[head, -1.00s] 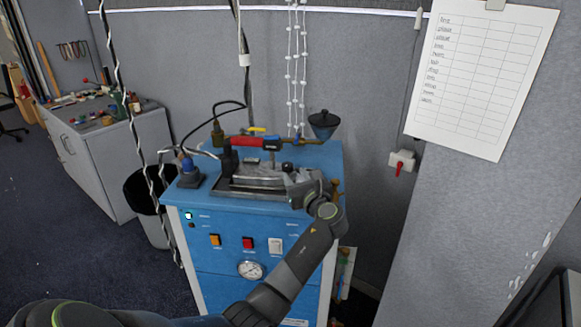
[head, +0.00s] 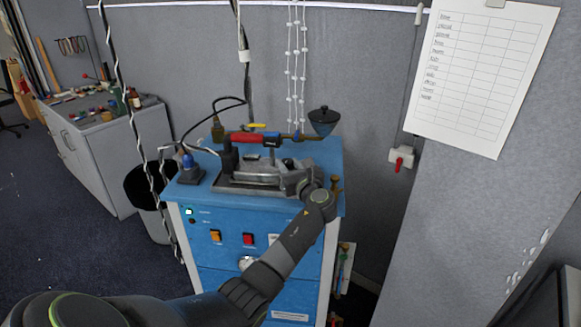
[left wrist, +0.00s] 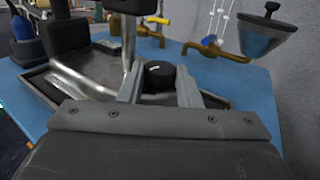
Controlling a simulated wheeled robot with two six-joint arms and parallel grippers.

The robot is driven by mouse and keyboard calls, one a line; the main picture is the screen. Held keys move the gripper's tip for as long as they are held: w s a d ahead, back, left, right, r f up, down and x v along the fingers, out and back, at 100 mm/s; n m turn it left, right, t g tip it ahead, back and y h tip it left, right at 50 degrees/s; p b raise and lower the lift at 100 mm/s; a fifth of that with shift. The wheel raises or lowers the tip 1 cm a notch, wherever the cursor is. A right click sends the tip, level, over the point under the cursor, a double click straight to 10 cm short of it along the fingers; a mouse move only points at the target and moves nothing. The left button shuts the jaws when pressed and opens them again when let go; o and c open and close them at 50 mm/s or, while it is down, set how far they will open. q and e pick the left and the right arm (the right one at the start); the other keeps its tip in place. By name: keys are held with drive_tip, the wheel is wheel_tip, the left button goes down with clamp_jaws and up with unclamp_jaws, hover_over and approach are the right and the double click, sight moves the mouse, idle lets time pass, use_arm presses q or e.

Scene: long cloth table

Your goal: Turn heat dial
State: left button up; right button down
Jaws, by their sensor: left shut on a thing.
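The heat dial (left wrist: 160,73) is a round black knob with a white mark, on top of the blue machine (head: 228,282). It shows in the left wrist view between the two fingers of my left gripper (left wrist: 159,84), which is shut on it. In the head view my left gripper (head: 296,181) is over the right part of the machine top, and the dial is hidden behind it. My right gripper is not in view.
A metal tray with a clamp (head: 248,170) and a red-handled lever (head: 246,138) lie left of and behind the gripper. A blue-grey funnel (head: 323,121) stands at the back right. A blue-topped part (head: 189,166) sits at the machine's left edge.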

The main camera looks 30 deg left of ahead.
use_arm(q)
drive_tip(key=shift+s+r+t+h+p, duration=0.1)
drive_tip(key=shift+t+h+p, duration=0.25)
drive_tip(key=shift+p, duration=0.25)
drive_tip(key=m+t+h+p, duration=0.1)
drive_tip(key=p, duration=0.1)
drive_tip(key=m+t+h+p, duration=0.2)
drive_tip(key=a+m+t+h+p, duration=0.1)
drive_tip(key=p, duration=0.1)
drive_tip(key=shift+s+r+m+t+h, duration=0.1)
drive_tip(key=shift+s+m+t+h, duration=0.2)
drive_tip(key=shift+m+h, duration=0.1)
drive_tip(key=m+h, duration=0.1)
drive_tip(key=m+t+h+p, duration=0.1)
drive_tip(key=h, duration=0.1)
drive_tip(key=shift+s+a+t+p, duration=0.1)
drive_tip(key=shift+a+t+p, duration=0.05)
drive_tip(key=shift+t+p, duration=0.15)
drive_tip(key=shift+a+f+m+t+h, duration=0.1)
drive_tip(key=shift+m+t+h, duration=0.15)
drive_tip(key=shift+m+h, duration=0.5)
drive_tip(key=shift+a+f+m+t+h, duration=0.15)
drive_tip(key=shift+m+h, duration=0.3)
drive_tip(key=shift+h, duration=0.45)
drive_tip(key=shift+d+h+p, duration=0.1)
drive_tip(key=shift+h+p, duration=0.2)
